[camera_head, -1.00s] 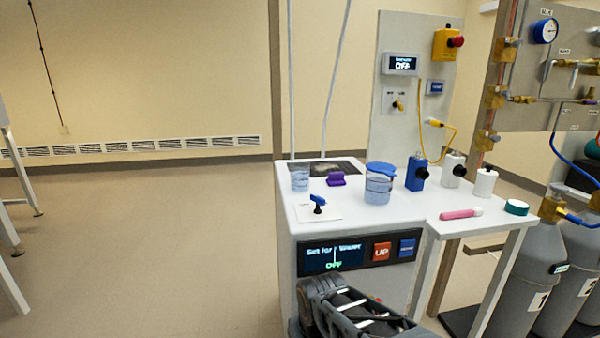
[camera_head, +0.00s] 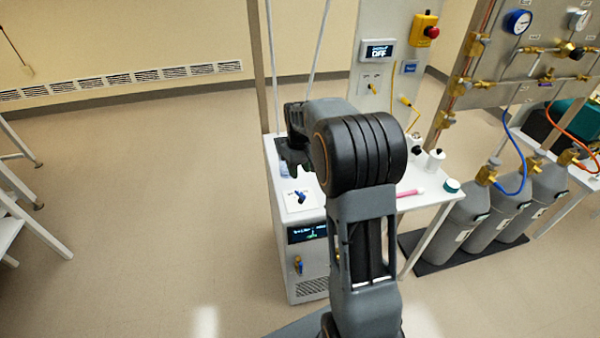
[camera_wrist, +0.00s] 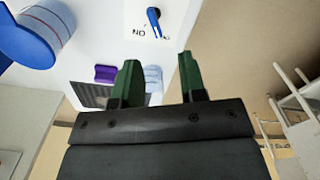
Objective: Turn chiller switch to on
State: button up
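A blue lever switch (camera_head: 300,197) sits on a white plate on top of the white cabinet (camera_head: 270,175). In the wrist view the blue lever (camera_wrist: 154,20) stands beyond the fingertips, with "ON" lettering beside it. My gripper (camera_head: 295,160) is above the cabinet top, behind the lever in the head view. No label naming the chiller is legible.
A wall panel carries a display reading OFF (camera_head: 377,51), a small yellow switch (camera_head: 373,88) and a red-topped yellow button box (camera_head: 425,27). The wrist view shows a blue-lidded beaker (camera_wrist: 35,38) and a purple item (camera_wrist: 106,74). A pink tube (camera_head: 411,192) lies at right.

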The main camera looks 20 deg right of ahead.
aim_at(300, 192)
jog(key=shift+n, duration=0.8)
jog(key=f, duration=0.4)
jog(key=w+f+p, duration=0.1)
jog(key=f, duration=0.6)
jog(key=shift+w+d+f+p, duration=0.3)
jog(key=shift+d+f+p, duration=0.05)
jog(key=shift+p, duration=0.05)
grip_shut()
